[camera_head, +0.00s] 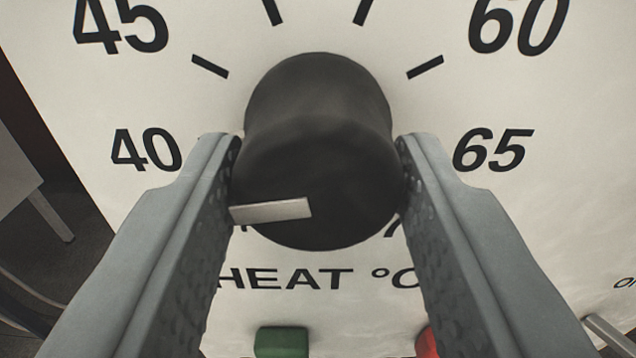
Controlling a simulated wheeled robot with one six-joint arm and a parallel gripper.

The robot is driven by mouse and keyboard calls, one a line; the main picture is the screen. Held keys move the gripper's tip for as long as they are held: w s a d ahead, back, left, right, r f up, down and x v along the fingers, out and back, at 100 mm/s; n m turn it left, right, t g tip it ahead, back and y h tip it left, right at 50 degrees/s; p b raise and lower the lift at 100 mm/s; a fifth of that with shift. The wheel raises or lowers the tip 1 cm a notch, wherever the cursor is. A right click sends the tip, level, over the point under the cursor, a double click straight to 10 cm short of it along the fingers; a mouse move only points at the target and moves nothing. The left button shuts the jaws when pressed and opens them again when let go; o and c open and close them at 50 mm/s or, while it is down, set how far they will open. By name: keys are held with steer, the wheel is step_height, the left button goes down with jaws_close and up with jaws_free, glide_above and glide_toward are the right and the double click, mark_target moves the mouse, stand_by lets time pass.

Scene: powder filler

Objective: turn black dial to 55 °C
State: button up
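The black dial (318,130) is in the middle of the camera_head view, on a white panel. A pale bar-shaped pointer (271,210) on its front points left and slightly down, toward a spot below the 40 mark (146,149). The 45 (122,25), 60 (518,22) and 65 (493,149) marks also show. The 55 number is out of view above. My gripper (319,165) has one finger on each side of the dial, and both inner faces appear to touch it. The fingers hide the panel's lower left and lower right.
The words HEAT °C (293,279) are printed below the dial. A green button (281,341) and a partly hidden red button (427,342) sit at the bottom. A metal lever-like part (610,335) shows at lower right. The panel ends at left, with dark floor beyond.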

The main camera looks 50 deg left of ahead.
steer(key=shift+m, duration=0.4)
steer(key=m, duration=0.4)
steer(key=shift+m, duration=0.4)
steer(key=m, duration=0.6)
steer(key=shift+s, duration=0.1)
steer(key=m, duration=0.6)
steer(key=shift+r+m, duration=0.1)
steer(key=shift+m, duration=0.3)
steer(key=m, duration=0.5)
steer(key=shift+m, duration=0.3)
steer(key=o, duration=1)
steer(key=shift+c, duration=0.2)
